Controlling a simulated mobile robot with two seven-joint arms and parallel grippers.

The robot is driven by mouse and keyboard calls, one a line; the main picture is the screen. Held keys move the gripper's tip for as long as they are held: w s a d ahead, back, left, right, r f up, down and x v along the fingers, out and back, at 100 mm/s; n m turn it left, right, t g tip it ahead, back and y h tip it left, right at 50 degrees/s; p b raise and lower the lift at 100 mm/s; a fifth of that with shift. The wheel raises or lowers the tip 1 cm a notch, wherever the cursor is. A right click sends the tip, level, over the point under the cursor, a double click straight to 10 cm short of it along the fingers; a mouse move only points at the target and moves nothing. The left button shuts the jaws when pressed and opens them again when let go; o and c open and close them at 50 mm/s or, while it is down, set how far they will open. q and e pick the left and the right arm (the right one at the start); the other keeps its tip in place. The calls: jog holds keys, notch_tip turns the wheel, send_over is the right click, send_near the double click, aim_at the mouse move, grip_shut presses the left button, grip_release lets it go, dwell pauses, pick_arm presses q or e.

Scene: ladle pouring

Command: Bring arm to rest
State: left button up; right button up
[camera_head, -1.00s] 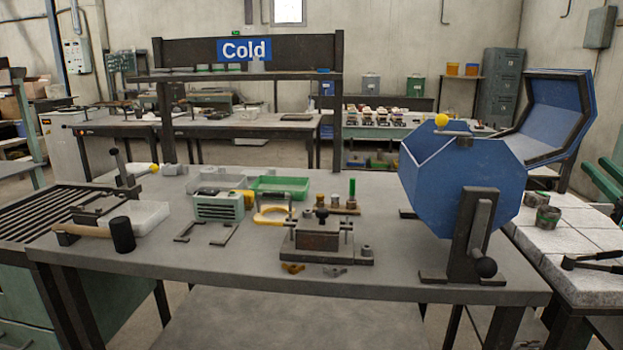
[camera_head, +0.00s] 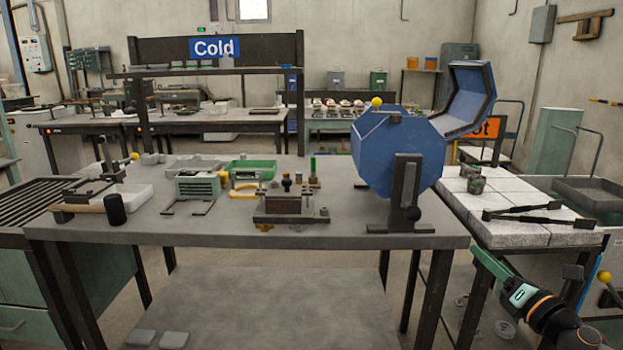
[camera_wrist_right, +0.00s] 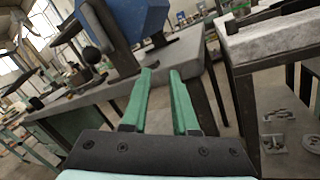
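My right arm comes in at the lower right of the head view. Its green-fingered gripper (camera_head: 488,264) is in front of the gap between the grey bench (camera_head: 300,223) and the white-topped table (camera_head: 495,208). The right wrist view shows the two green fingers (camera_wrist_right: 161,85) parallel and apart, with nothing between them. They point towards the bench's edge. My left gripper is in neither view now.
A blue drum (camera_head: 380,155) stands at the bench's right end. Black tongs (camera_head: 540,213) lie on the white-topped table, beside small grey cups (camera_head: 476,181). A mallet (camera_head: 115,210) lies at the bench's left. Grey castings (camera_wrist_right: 308,142) lie low at right in the wrist view.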

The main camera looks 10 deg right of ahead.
jog(key=s+a+f+m+g+y, duration=0.1)
jog(key=s+a+f+m, duration=0.15)
jog(key=a+f, duration=0.25)
jog(key=s+a+f+m+y, duration=0.1)
jog(key=a+f+m, duration=0.3)
jog(key=a, duration=0.1)
jog(key=s+a+m+y, duration=0.1)
jog(key=s+a+m, duration=0.5)
jog(key=a+m, duration=0.4)
jog(key=s+a+m+y, duration=0.2)
jog(key=s+a+m, duration=0.5)
jog(key=a, duration=0.5)
pick_arm(q)
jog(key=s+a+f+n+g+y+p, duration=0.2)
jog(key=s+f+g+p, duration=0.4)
jog(key=p, duration=1.7)
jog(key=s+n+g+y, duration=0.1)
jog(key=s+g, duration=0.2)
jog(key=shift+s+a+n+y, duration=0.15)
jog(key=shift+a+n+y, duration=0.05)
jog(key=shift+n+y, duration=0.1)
pick_arm(e)
jog(key=s+d+f+m+g+h, duration=0.2)
jog(key=s+f+m+g, duration=0.3)
jog(key=s+g, duration=0.3)
jog(key=shift+d+f+g+h, duration=0.35)
jog(key=shift+g+h, duration=0.15)
jog(key=shift+h, duration=0.4)
